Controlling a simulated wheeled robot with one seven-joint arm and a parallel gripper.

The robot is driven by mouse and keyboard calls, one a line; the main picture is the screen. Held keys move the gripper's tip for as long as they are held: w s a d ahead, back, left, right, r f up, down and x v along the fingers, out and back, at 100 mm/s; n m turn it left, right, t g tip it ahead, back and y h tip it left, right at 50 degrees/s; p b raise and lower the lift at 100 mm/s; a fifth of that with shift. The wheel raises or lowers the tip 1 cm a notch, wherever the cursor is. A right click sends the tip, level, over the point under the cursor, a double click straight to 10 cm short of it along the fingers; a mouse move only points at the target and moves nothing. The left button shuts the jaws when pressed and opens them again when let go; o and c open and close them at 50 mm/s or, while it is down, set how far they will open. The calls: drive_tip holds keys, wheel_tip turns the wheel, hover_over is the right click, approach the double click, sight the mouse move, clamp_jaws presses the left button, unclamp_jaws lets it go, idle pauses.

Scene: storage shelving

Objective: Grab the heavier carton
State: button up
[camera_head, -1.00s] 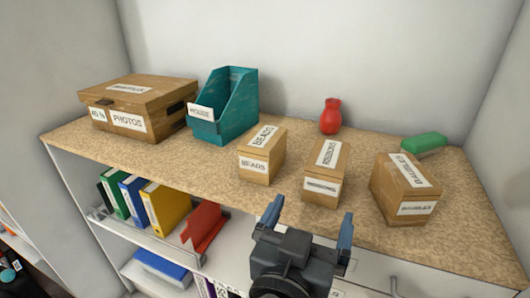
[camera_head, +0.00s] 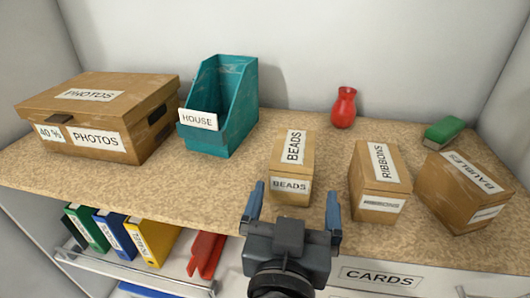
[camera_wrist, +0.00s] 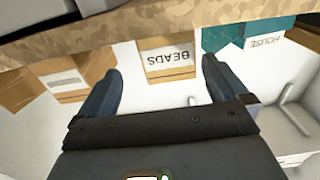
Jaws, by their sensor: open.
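Three small cartons stand on the speckled shelf top. The carton labelled BEADS (camera_head: 291,167) is in the middle, the carton labelled RIBBONS (camera_head: 378,182) is to its right, and the carton labelled BAUBLES (camera_head: 462,190) is at the far right. My gripper (camera_head: 294,205) is open and empty, at the front edge just before the BEADS carton. In the wrist view, which is upside down, the BEADS carton (camera_wrist: 168,61) shows between the open fingers (camera_wrist: 160,78), apart from them. Which carton is heavier cannot be seen.
A large PHOTOS box (camera_head: 98,115) and a teal HOUSE file holder (camera_head: 222,108) stand at the left. A red vase (camera_head: 343,107) and a green block (camera_head: 444,131) are behind. Coloured binders (camera_head: 118,236) and a CARDS drawer (camera_head: 378,277) are below the shelf top (camera_head: 130,190).

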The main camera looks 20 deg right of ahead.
sight(292, 167)
drive_tip(key=shift+w+a, duration=0.1)
drive_tip(key=shift+w, duration=0.35)
drive_tip(key=p+x, duration=0.2)
drive_tip(key=x, duration=0.5)
drive_tip(key=shift+w, duration=0.3)
drive_tip(key=c, duration=1.5)
drive_tip(key=shift+c, duration=0.2)
drive_tip(key=shift+b, duration=0.4)
